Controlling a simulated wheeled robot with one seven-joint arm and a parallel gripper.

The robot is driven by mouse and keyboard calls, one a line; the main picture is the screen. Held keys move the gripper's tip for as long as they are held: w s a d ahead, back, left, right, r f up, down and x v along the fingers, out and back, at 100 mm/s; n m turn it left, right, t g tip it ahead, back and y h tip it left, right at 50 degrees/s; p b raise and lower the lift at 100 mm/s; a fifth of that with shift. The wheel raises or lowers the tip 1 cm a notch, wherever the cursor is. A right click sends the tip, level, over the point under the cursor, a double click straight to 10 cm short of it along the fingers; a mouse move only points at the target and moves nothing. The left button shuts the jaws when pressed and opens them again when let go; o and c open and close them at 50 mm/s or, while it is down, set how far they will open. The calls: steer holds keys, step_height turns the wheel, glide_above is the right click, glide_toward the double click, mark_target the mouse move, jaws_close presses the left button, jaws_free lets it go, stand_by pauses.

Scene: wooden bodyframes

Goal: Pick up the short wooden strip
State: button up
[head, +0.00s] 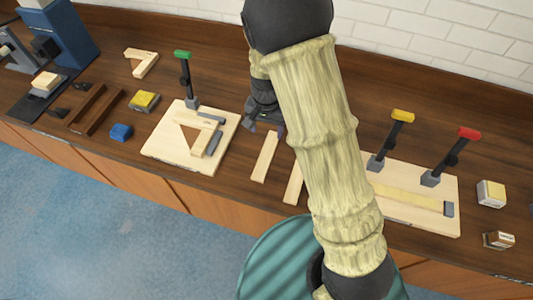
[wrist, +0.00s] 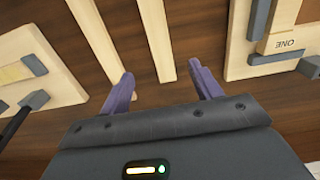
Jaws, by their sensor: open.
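Two pale wooden strips lie side by side on the brown worktop: a left one (head: 265,157) and a right one (head: 293,185), the right one partly hidden by my arm in the head view. In the wrist view their sides are swapped: the left strip (wrist: 155,35) runs up from between the fingertips, and the right strip (wrist: 97,35) passes just outside the left finger. I cannot tell which is shorter. My gripper (wrist: 162,75) is open and empty, at the strips' far ends. It is partly hidden behind my arm in the head view (head: 252,126).
A clamp board with a wooden frame piece (head: 165,152) stands left of the strips. Another clamp board (head: 415,214) with yellow and red handled clamps is at right. A white brick wall (head: 440,35) is behind.

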steer(key=p, duration=0.1)
glide_above(266, 154)
steer(key=f, duration=0.7)
steer(key=shift+w+d, duration=0.1)
steer(key=shift+w, duration=0.1)
steer(key=shift+f, duration=0.15)
steer(key=f, duration=0.1)
steer(key=f+p, duration=0.2)
steer(key=shift+s+f, duration=0.25)
steer(key=shift+f+p, duration=0.3)
steer(key=shift+f, duration=0.45)
steer(key=c, duration=1.1)
